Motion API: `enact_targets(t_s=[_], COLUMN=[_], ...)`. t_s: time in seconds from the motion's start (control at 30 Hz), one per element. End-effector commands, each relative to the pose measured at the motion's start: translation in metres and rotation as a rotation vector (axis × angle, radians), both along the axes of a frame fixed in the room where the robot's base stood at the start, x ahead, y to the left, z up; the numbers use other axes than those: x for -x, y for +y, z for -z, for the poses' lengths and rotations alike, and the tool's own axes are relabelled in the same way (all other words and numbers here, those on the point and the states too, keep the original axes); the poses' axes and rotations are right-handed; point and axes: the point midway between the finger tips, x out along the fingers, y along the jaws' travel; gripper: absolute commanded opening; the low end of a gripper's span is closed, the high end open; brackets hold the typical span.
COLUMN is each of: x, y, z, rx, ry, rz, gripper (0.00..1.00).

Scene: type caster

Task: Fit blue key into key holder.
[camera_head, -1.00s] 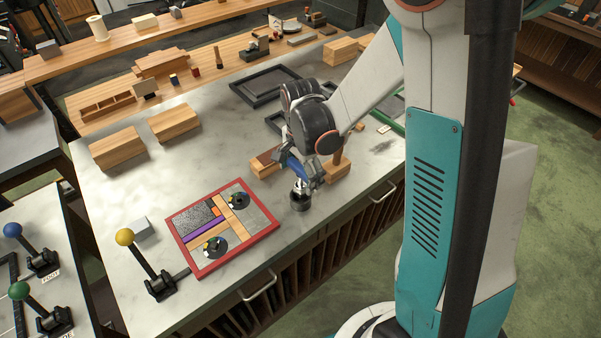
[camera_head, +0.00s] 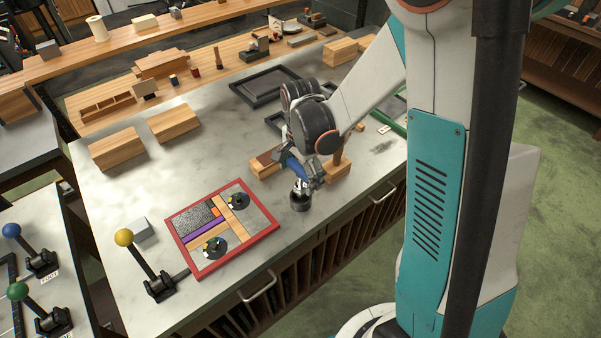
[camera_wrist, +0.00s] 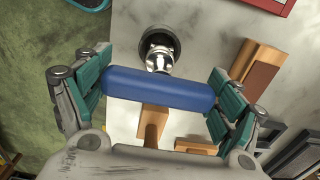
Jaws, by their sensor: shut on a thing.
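The blue key shows in the wrist view as a thick blue bar (camera_wrist: 158,90) lying across between my two teal fingers. My gripper (camera_wrist: 160,92) is shut on it from both ends. In the head view the blue key (camera_head: 296,168) is partly covered by my gripper (camera_head: 304,181). A shiny metal part shows beyond the bar in the wrist view, in line with a dark round base, which looks like the key holder (camera_wrist: 172,34). The key holder (camera_head: 299,204) stands on the counter close below my gripper. Whether the metal part is seated in it I cannot tell.
Wooden blocks (camera_head: 339,173) stand close behind and right of my gripper. A red-framed board (camera_head: 273,230) lies to the left, with a yellow-knobbed lever (camera_head: 125,237) farther left. The counter's front edge is near. Marble is bare left of the dark trays (camera_head: 262,84).

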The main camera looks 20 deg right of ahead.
Motion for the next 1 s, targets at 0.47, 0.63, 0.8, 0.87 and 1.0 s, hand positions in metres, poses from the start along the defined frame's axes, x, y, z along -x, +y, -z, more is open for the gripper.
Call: enact_targets(t_s=[0.47, 0.63, 0.8, 0.87, 1.0], x=[0.000, 0.000, 0.000, 0.000, 0.000], y=[0.000, 0.000, 0.000, 0.000, 0.000], z=[0.000, 0.002, 0.006, 0.007, 0.010], rx=[0.000, 0.000, 0.000, 0.000, 0.000], ry=[0.000, 0.000, 0.000, 0.000, 0.000], rz=[0.000, 0.000, 0.000, 0.000, 0.000], gripper=[0.43, 0.43, 0.43, 0.43, 0.43])
